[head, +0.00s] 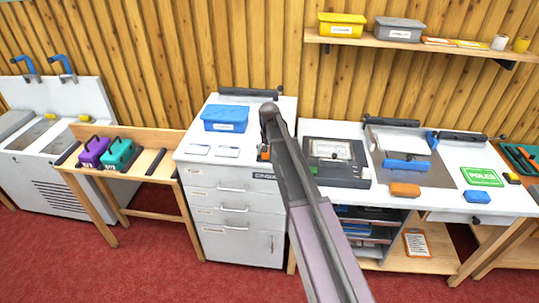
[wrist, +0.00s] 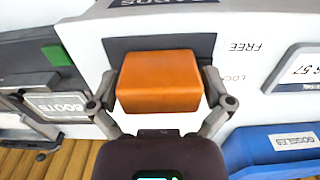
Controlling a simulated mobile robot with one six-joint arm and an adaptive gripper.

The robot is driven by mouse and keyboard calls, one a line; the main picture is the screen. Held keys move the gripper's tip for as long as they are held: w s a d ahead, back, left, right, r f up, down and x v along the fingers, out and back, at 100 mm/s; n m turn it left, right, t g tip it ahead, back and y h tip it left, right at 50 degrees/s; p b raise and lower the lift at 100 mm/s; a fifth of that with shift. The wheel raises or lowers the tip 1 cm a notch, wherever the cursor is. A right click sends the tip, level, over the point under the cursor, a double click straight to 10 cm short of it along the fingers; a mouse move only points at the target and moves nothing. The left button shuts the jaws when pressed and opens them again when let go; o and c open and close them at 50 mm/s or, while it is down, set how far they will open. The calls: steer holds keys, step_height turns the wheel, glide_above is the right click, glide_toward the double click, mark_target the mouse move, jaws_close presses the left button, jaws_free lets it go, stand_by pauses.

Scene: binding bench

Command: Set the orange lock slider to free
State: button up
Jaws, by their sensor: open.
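The orange lock slider (wrist: 160,82) is a block on a dark track (wrist: 190,45) in the white cabinet top, filling the middle of the wrist view. Upside-down lettering beside it reads FREE (wrist: 243,47) and, partly covered by a finger, LOCK (wrist: 234,78). The block appears level with LOCK, but its height makes this uncertain. My gripper (wrist: 160,90) is open, with one finger at each side of the block; I cannot tell whether they touch it. In the head view a bit of the orange slider (head: 262,152) shows left of my arm, which hides my gripper.
A blue GOGGLES bin (wrist: 270,148) is close on the right in the wrist view; it also stands on the white cabinet (head: 235,235) in the head view. A dark device (head: 336,178) is on the bench to the right. Two small label plates lie left of the slider.

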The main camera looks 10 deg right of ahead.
steer(key=shift+c, duration=0.2)
steer(key=c, duration=1)
steer(key=shift+s+a, duration=0.25)
steer(key=shift+s, duration=0.55)
steer(key=o, duration=1)
steer(key=shift+o, duration=0.2)
steer(key=shift+w, duration=0.15)
